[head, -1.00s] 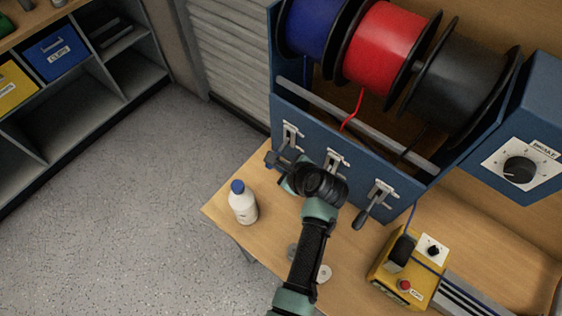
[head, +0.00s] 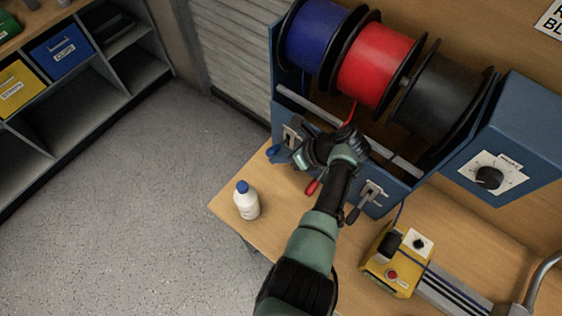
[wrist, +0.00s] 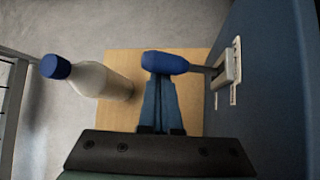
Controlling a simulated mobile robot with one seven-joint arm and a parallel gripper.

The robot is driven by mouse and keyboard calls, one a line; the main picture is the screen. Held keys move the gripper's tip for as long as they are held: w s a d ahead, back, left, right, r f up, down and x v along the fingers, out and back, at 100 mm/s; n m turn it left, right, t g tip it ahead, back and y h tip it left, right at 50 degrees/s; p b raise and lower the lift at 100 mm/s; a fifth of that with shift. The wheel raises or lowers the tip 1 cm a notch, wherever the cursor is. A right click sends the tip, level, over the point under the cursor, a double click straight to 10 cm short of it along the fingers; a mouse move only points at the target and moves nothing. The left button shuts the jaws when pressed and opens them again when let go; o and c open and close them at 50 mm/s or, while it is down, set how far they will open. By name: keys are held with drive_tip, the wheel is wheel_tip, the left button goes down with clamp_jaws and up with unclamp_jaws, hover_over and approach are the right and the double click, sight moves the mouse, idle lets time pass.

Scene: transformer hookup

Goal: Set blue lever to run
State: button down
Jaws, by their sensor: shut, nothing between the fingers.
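The blue lever (head: 273,151) sits at the left end of the blue panel under the spools, its blue handle sticking out from its metal bracket (head: 291,135). In the wrist view the blue handle (wrist: 165,63) crosses at the top of my fingers, its metal stem running right to the panel plate. My gripper (wrist: 158,82) is shut and empty, fingertips at the handle; I cannot tell whether they touch. In the head view my gripper (head: 298,158) is just right of the handle and partly hidden by my wrist.
The red lever (head: 313,187) and black lever (head: 352,215) are close to my arm. A white bottle with a blue cap (head: 247,200) stands on the wooden table (head: 285,215); it also shows in the wrist view (wrist: 100,80). A yellow device (head: 391,262) sits at right.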

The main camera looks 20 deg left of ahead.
drive_tip(key=shift+w+r+p, duration=0.1)
drive_tip(key=shift+r+p, duration=0.2)
drive_tip(key=shift+r, duration=0.1)
drive_tip(key=shift+w+d+r, duration=0.1)
drive_tip(key=shift+w+r, duration=0.05)
idle(0.4)
wheel_tip(320, 180, up, 10)
drive_tip(key=shift+p, duration=0.35)
drive_tip(key=shift+s+f, duration=0.2)
drive_tip(key=shift+f, duration=0.05)
idle(0.4)
